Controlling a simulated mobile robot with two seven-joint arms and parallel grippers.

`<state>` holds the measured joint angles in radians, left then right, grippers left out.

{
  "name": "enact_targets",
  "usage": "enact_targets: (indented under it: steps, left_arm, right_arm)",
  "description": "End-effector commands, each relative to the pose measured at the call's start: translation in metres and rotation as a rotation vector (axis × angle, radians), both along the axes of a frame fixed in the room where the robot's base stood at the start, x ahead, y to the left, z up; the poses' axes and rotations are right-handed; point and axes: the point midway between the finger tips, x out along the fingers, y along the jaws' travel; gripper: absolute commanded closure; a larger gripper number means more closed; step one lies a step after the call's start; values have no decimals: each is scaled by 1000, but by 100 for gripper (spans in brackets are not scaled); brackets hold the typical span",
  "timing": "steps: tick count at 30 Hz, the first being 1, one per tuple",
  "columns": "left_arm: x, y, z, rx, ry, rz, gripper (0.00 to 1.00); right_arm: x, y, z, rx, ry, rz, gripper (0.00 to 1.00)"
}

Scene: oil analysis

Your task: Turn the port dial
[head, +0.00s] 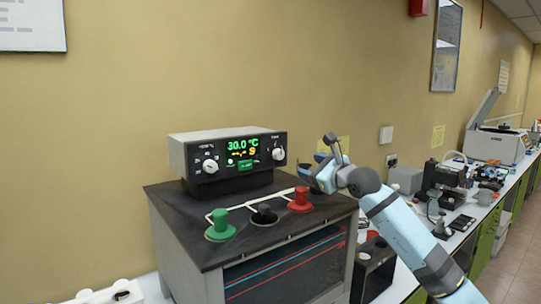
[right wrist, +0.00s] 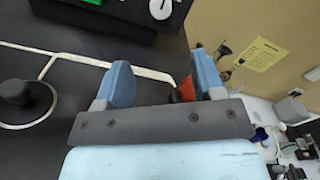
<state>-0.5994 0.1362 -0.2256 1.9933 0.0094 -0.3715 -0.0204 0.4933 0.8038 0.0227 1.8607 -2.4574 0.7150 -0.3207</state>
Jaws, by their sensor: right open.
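A control unit (head: 230,150) with a black front and a lit green display reading 30.0 °C stands on a dark-topped bench cabinet. It has a white left dial (head: 210,166) and a white right dial (head: 278,154); I cannot read which label says port. A white dial (right wrist: 160,8) shows at the top edge of the right wrist view. My right gripper (head: 311,166) is open and empty, just right of the unit, near the right dial but apart from it. Its two blue fingers (right wrist: 165,78) are spread in the right wrist view. My left gripper is not in view.
Green (head: 220,226), black (head: 264,214) and red (head: 300,200) knobs stand on the cabinet top (head: 190,250) in front of the unit. The red one shows partly behind the fingers in the right wrist view (right wrist: 187,90). Lab equipment lines the counter at right.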

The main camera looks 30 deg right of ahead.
Motion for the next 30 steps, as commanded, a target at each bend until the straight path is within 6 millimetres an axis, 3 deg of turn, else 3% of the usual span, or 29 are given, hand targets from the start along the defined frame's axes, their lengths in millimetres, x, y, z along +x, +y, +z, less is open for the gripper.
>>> enact_targets:
  steps: [7, 21, 30]
  left_arm:
    - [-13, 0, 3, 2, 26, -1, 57]
    - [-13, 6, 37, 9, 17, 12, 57]
    - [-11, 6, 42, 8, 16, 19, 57]
  right_arm:
    - [22, 1, 4, 1, 0, -1, 38]
    - [116, 9, 3, 1, 0, -1, 38]
    - [137, 11, 0, 0, -1, 0, 38]
